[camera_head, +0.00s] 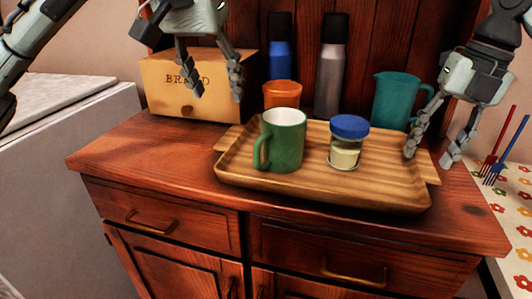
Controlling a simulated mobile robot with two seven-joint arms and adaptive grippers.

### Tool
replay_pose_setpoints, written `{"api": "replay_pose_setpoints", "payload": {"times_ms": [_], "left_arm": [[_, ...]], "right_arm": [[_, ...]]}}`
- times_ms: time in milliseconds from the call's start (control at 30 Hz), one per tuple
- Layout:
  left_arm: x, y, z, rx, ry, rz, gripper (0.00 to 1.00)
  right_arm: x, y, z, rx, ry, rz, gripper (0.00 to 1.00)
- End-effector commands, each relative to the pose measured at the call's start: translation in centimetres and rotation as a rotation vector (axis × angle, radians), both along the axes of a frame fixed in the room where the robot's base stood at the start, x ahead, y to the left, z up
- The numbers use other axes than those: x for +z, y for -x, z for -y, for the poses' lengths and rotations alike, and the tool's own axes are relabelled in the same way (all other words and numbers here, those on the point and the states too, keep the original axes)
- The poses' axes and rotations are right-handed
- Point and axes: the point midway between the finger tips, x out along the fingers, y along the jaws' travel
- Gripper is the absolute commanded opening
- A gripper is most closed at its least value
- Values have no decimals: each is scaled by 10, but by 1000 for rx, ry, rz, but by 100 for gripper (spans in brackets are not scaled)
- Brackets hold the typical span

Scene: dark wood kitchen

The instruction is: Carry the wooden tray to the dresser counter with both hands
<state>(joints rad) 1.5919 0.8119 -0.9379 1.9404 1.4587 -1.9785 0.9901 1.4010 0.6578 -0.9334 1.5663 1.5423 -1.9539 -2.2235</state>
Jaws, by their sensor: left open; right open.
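The wooden tray (300,187) lies flat on the dresser counter (142,150), with small handles at its left and right ends. A green mug (285,143) stands upright on it, handle to the left. A glass jar with a blue lid (346,142) stands on it to the right of the mug. My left gripper (218,92) is open and empty, above and behind the tray's left end, in front of the bread box in the picture. My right gripper (430,158) is open beside the tray's right handle; I cannot tell whether it touches the tray.
A bread box (190,85), an orange cup (281,95), a blue bottle (280,55), a grey bottle (330,75) and a teal pitcher (395,100) stand behind the tray. Red and blue forks (508,150) lie on a flowered cloth at right. The counter's front left is clear.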

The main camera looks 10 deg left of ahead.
Motion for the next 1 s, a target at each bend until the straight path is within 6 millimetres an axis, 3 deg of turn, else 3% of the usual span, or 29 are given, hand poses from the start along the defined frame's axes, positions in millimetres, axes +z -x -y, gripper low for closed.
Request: {"api": "replay_pose_setpoints", "payload": {"times_ms": [200,400,600,1000], "left_arm": [[0,0,0,0,0,1,51],[0,0,0,0,0,1,51],[0,0,0,1,0,1,51],[0,0,0,0,0,1,51]], "right_arm": [[50,0,9,-1,0,5,48],[82,0,15,-1,0,3,48],[94,1,17,1,0,0,48],[94,1,17,1,-1,-1,48]]}}
